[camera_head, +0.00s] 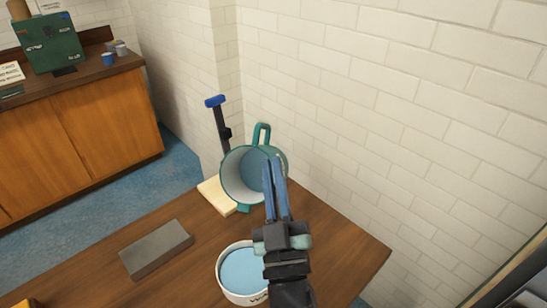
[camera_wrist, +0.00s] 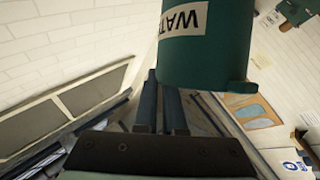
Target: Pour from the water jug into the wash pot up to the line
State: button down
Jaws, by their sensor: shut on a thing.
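The water jug (camera_head: 238,172) is teal with a pale interior. It is held above the table, tipped well over, with its mouth turned toward the head camera and the left. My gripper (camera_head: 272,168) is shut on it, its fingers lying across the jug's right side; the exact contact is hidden. In the wrist view, the jug (camera_wrist: 208,55) shows its "WATE" label beyond my fingers (camera_wrist: 160,95). The wash pot (camera_head: 228,290) is white and stands on the table, below and nearer than the jug. It holds blue water; my wrist covers its right side. I see no stream and cannot make out the line.
A grey block (camera_head: 155,248) lies on the wooden table (camera_head: 203,275) left of the pot. A brick wall (camera_head: 370,130) rises at the right. A wooden cabinet (camera_head: 110,130) stands back left.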

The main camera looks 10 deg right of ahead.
jog(key=shift+r+m+g+p, duration=0.6)
jog(key=shift+r+g+p, duration=0.35)
jog(key=shift+p, duration=3.55)
jog(key=shift+f+g, duration=0.1)
jog(key=shift+g, duration=0.15)
jog(key=shift+f+h, duration=0.15)
jog(key=shift+h, duration=0.25)
